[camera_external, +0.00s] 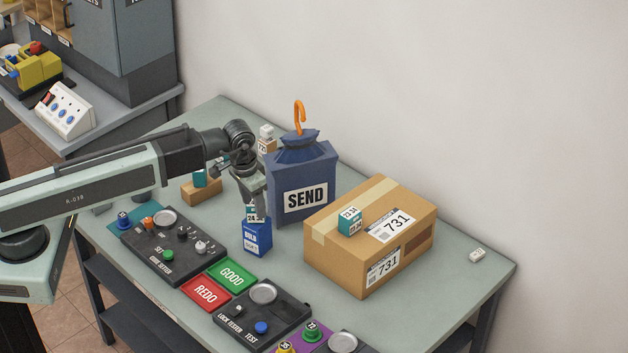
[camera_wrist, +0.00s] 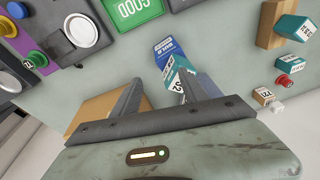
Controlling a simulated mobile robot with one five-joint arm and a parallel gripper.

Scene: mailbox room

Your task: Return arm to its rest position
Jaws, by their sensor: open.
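My arm reaches in from the left in the external view and bends down over the table. My gripper (camera_external: 254,204) is open, pointing down just above a blue box (camera_external: 257,238). A small teal and white block (camera_external: 252,213) appears to be on top of that box, close to the fingertips. In the wrist view my gripper (camera_wrist: 165,85) has its fingers apart. The teal and white block (camera_wrist: 178,74) and blue box (camera_wrist: 170,48) lie beyond the gap. I cannot tell whether a finger touches the block.
A blue SEND bag (camera_external: 305,172) with an orange hook stands close behind my gripper. A cardboard box (camera_external: 340,262) with a teal block (camera_external: 349,222) on it is to the right. Button panels (camera_external: 160,245) and GOOD (camera_external: 232,274) and REDO (camera_external: 206,292) pads lie in front.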

